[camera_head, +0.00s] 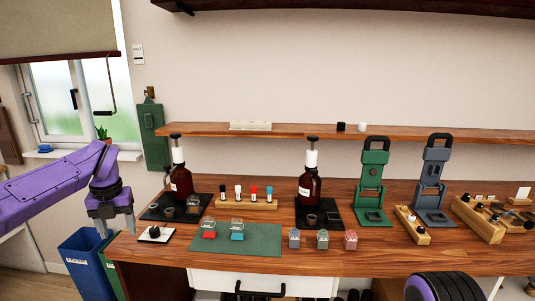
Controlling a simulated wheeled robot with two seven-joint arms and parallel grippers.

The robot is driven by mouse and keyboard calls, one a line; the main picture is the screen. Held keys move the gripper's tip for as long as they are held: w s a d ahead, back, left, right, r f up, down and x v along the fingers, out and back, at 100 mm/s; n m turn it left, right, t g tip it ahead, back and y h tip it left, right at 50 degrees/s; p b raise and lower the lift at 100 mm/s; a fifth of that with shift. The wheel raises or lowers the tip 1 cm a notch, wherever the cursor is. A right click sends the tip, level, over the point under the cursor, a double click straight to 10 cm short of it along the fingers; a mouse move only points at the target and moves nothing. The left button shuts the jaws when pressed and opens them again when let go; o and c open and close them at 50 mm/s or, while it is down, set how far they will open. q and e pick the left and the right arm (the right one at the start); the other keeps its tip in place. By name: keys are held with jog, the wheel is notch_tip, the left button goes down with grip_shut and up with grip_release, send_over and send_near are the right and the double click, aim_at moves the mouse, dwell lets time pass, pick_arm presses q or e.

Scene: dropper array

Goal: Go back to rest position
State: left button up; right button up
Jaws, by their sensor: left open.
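My left arm comes in from the left, and its gripper (115,226) points down, open and empty, at the left end of the wooden counter (290,261). A small white tile with a black knob (155,234) lies just right of it. Several droppers with coloured tops stand in a wooden rack (246,204). A green mat (262,238) in front holds two small glass vessels, one red (209,231) and one cyan (237,232). Part of what looks like my right arm shows at the bottom right; its gripper is out of the frame.
Three small jars (323,239) stand near the front edge. Green (373,185) and blue-grey (433,187) stands rise at right, near wooden blocks. A blue bin (84,262) stands below the counter's left end.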

pick_arm(q)
notch_tip(320, 180, down, 12)
jog(key=w+d+m+t+y, duration=0.1)
jog(key=m+t+y, duration=0.2)
jog(key=m+y, duration=0.5)
jog(key=s+d+f+m+t+h, duration=0.1)
jog(key=s+d+f+m+t, duration=0.2)
jog(key=f+m, duration=0.35)
jog(key=s+d+f+m+t+h, duration=0.1)
jog(key=s+d+f+m, duration=0.3)
jog(key=f+m, duration=0.3)
jog(key=s+d+f+m+h, duration=0.25)
jog(key=s+f+m, duration=0.35)
jog(key=s+f, duration=0.45)
jog(key=s+a+f+m+g, duration=0.1)
jog(key=s+f+m+g, duration=0.1)
jog(key=s, duration=0.9)
jog(key=s+a+f+m+g, duration=0.1)
jog(key=s+m+g, duration=0.1)
jog(key=s, duration=0.9)
jog(key=shift+s+a+f+m+g+h, duration=0.15)
jog(key=shift+a+f+m+g+h, duration=0.25)
jog(key=shift+m, duration=0.45)
